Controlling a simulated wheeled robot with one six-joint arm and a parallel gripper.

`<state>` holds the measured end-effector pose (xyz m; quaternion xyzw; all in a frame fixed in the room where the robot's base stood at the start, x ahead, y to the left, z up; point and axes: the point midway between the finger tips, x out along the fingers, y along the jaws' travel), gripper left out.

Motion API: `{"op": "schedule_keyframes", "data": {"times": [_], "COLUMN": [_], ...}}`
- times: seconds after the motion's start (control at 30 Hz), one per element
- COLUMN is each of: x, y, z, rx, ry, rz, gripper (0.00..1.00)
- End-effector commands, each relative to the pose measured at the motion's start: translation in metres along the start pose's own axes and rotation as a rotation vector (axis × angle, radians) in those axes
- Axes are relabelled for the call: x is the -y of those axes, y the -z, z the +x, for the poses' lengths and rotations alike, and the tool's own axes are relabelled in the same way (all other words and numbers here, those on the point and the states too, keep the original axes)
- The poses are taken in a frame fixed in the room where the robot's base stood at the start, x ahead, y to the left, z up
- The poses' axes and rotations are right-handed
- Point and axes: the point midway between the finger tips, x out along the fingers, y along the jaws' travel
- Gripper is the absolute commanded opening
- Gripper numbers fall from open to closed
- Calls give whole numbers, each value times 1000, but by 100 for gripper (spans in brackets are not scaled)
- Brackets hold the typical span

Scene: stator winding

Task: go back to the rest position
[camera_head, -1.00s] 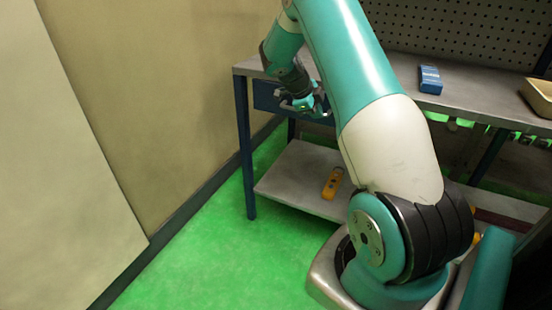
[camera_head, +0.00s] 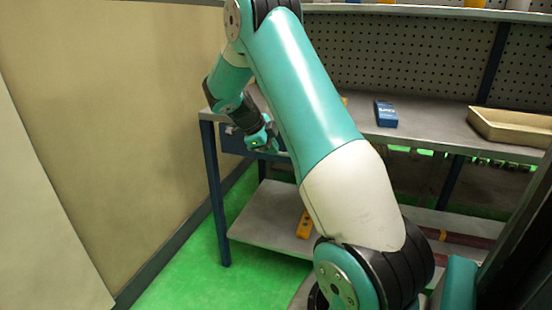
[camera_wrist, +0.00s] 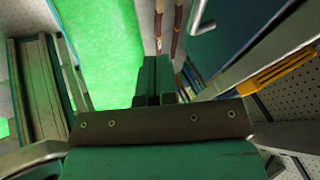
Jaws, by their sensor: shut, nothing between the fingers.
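My arm reaches up from its base and bends down at the left in the head view. My gripper (camera_head: 266,143) is in front of the left end of the workbench (camera_head: 436,128), beside its blue drawer front (camera_head: 232,142). In the wrist view my gripper (camera_wrist: 157,75) shows its two dark green fingers together, with nothing between them. The green floor (camera_wrist: 110,45) shows beyond the fingers.
A blue box (camera_head: 386,114) and a tan tray (camera_head: 512,127) stand on the bench top. A yellow-orange tool (camera_head: 305,225) lies on the lower shelf (camera_head: 262,222). A beige wall (camera_head: 120,120) is close on the left. Green floor (camera_head: 180,277) is clear in front.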

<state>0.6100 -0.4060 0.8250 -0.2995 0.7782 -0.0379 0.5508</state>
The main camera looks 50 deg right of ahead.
Motion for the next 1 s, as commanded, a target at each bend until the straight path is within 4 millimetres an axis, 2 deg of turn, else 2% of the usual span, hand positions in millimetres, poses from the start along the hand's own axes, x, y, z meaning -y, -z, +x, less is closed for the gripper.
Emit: {"op": "schedule_keyframes", "data": {"times": [0.03,0.1,0.3,0.63,0.73,0.77,0.87,0.97,1.0], "x": [1,1,1,0,-5,-10,-39,-95,-122], "y": [1,2,2,3,-1,-4,-19,-31,-33], "z": [-14,-28,-54,-61,-69,-74,-105,-150,-168], "rx": [3,0,-2,-3,23,41,154,321,392], "ry": [1,0,-3,-5,-4,-3,13,68,104], "rz": [1,1,1,0,-63,-113,-416,-889,-1096], "gripper": [0,0,0,0,0,0,0,0,0]}}
